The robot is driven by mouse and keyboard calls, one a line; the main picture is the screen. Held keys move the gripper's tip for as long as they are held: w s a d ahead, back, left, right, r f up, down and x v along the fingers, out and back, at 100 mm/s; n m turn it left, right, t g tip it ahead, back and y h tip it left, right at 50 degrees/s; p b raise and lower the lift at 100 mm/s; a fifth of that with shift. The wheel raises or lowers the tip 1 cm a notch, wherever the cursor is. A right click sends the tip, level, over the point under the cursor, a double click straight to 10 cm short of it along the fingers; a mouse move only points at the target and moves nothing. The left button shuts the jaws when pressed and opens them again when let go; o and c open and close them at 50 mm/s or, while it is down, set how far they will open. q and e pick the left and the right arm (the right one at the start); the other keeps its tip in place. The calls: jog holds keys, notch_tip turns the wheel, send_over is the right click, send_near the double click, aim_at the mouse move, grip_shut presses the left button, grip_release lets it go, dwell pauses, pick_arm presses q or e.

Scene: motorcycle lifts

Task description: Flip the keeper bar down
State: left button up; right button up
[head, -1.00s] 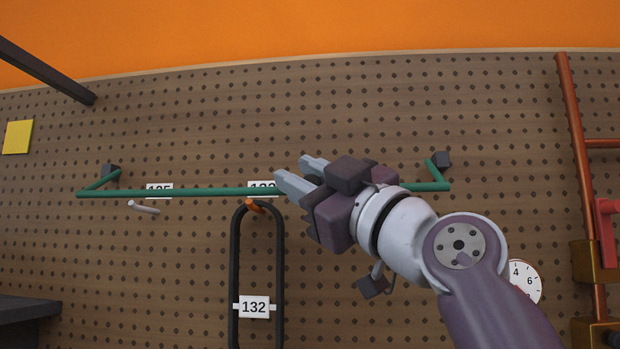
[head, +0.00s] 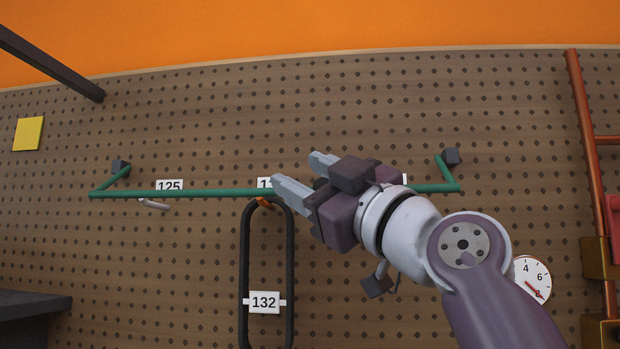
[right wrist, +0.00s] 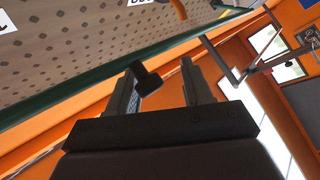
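The keeper bar is a long green rod (head: 200,193) held out from the pegboard. Its short end arms run to dark blocks at the left (head: 121,167) and right (head: 451,156). It also shows in the right wrist view (right wrist: 75,89) as a green bar crossing beyond the fingers. My right gripper (head: 296,170) is open, its fingers spread apart at the middle of the bar, hiding part of it. In the right wrist view, my gripper (right wrist: 163,85) has nothing clasped; a dark block (right wrist: 148,79) shows between the fingers. Contact with the bar cannot be told. My left gripper is not in view.
A black loop tagged 132 (head: 245,260) hangs from an orange hook (head: 264,202) below the bar. A pale peg (head: 154,204) is at the left. A dial (head: 532,279) and a copper-coloured rail (head: 584,130) stand at the right.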

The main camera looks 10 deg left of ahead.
jog(key=shift+d, duration=0.2)
jog(key=shift+s+d+f+b, duration=0.1)
jog(key=shift+f+b, duration=0.1)
jog(key=shift+b, duration=0.15)
pick_arm(q)
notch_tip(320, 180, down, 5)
jog(key=b, duration=0.4)
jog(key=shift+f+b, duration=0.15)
jog(key=shift+b, duration=0.15)
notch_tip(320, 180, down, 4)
jog(key=b, duration=0.4)
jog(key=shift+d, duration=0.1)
pick_arm(e)
jog(key=v, duration=1.2)
jog(key=shift+d, duration=0.1)
